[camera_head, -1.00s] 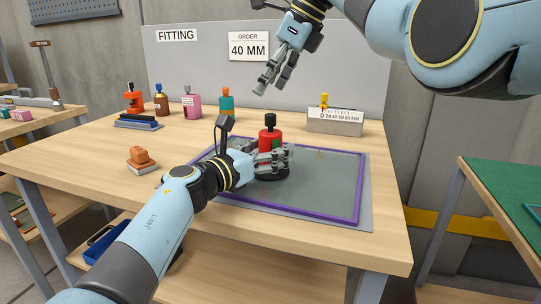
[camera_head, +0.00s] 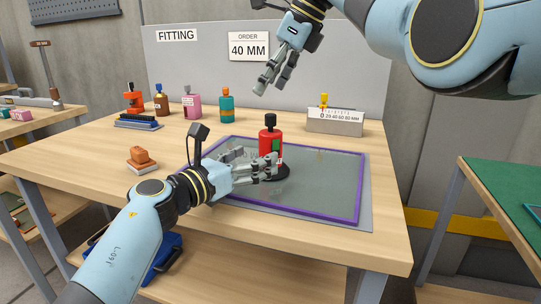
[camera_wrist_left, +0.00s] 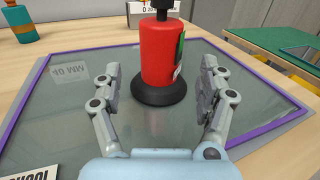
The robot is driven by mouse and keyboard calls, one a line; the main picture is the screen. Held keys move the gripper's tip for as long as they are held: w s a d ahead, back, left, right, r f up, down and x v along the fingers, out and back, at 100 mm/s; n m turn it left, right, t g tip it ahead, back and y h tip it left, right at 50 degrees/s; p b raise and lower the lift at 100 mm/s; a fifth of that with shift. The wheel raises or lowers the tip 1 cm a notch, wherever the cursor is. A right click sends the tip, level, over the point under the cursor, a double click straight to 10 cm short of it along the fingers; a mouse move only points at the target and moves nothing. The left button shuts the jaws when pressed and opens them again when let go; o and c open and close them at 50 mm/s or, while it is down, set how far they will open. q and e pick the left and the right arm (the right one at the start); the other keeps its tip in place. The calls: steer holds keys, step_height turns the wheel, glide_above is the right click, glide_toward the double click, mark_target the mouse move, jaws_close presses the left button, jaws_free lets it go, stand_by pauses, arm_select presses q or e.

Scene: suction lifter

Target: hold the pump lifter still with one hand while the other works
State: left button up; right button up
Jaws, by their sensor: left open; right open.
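The pump lifter (camera_head: 270,142) is a red cylinder with a black knob on top and a black suction cup below. It stands upright on the glass pane (camera_head: 325,185), which has a purple edge. My left gripper (camera_head: 272,168) is open just in front of the lifter. In the left wrist view the lifter (camera_wrist_left: 162,55) stands ahead, beyond and between the open fingers (camera_wrist_left: 158,90), with gaps on both sides. A green mark shows on its right side. My right gripper (camera_head: 274,78) is open and empty, high above the back of the table.
Orange (camera_head: 134,98), brown (camera_head: 161,100), pink (camera_head: 191,103) and teal (camera_head: 227,104) items stand along the back left. A grey scale box (camera_head: 335,121) stands back right. A sign (camera_head: 249,47) reads "ORDER 40 MM".

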arm_select(q)
steer(key=shift+s+a, duration=0.35)
steer(key=shift+s, duration=0.05)
steer(key=o, duration=0.5)
